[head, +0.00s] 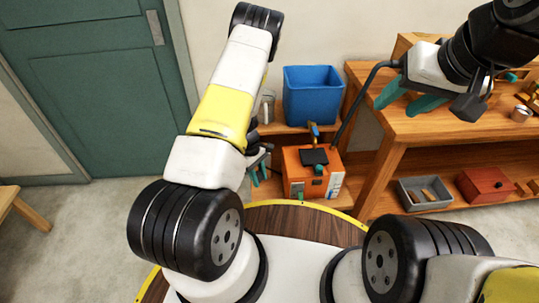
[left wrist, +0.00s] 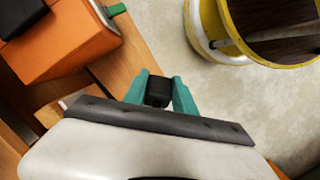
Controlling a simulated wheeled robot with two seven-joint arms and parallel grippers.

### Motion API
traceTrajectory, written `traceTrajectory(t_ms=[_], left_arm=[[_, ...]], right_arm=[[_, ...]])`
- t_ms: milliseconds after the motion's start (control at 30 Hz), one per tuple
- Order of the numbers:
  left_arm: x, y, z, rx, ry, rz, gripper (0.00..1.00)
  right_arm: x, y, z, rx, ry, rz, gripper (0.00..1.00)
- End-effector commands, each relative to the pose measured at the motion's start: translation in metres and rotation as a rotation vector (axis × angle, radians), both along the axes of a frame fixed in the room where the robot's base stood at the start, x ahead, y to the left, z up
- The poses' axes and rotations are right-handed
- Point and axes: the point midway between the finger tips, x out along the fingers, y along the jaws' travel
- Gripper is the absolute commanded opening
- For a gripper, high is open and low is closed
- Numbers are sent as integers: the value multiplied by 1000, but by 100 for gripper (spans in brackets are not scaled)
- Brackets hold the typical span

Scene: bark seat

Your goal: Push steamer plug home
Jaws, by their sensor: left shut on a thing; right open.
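My left gripper (head: 261,176) is just left of the steamer, pointing down. In the left wrist view, its teal fingers (left wrist: 159,95) are shut on a small black block (left wrist: 158,91), which looks like the plug. The block is apart from the steamer there. My right gripper (head: 408,101) is open and empty above the front of the workbench. No socket can be made out.
A blue bin (head: 312,95) and a metal can (head: 267,107) stand behind the steamer. A dark hose (head: 358,100) rises beside the workbench (head: 440,124). A grey tray (head: 424,205) and a red box (head: 484,185) sit on its lower shelf.

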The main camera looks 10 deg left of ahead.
Motion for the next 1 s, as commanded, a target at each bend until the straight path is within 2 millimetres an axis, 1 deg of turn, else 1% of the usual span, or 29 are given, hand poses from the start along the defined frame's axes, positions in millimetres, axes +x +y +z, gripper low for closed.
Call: traceTrajectory(t_ms=[33,133,567,667,800,900,1000], left_arm=[[1,1,-10,44,-19,-57,0],[6,6,-23,114,-67,-151,0],[31,15,-62,291,-247,-447,0],[40,15,-72,328,-303,-530,0],[61,12,-87,380,-410,-673,0],[73,8,-92,401,-468,-748,0],[81,5,-94,410,-495,-785,0]], right_arm=[[0,0,0,0,0,0,48],[0,0,0,0,0,0,48],[0,0,0,0,0,0,48],[0,0,0,0,0,0,48],[0,0,0,0,0,0,48],[0,0,0,0,0,0,48],[0,0,0,0,0,0,48]])
